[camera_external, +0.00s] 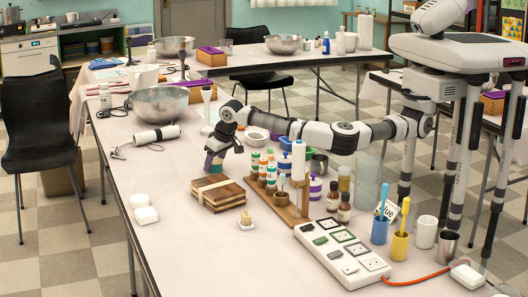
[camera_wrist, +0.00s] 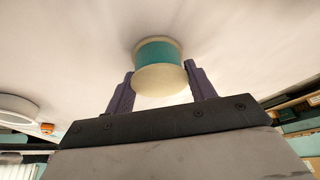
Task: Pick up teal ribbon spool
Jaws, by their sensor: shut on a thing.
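The teal ribbon spool (camera_wrist: 160,54) has a teal band between cream end discs. In the wrist view it sits between the two dark purple fingers of my gripper (camera_wrist: 162,82), which are shut on it. In the external view my gripper (camera_external: 214,150) points down near the middle of the table, with the spool (camera_external: 213,166) just under it. The spool shows above the back part of the stacked wooden boards (camera_external: 217,194). I cannot tell whether it is raised or resting on something behind them.
A wooden rack (camera_external: 285,208) with several small bottles stands just right. A metal bowl (camera_external: 159,104) and a white cylinder (camera_external: 157,134) lie to the left. The front left of the table is mostly clear.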

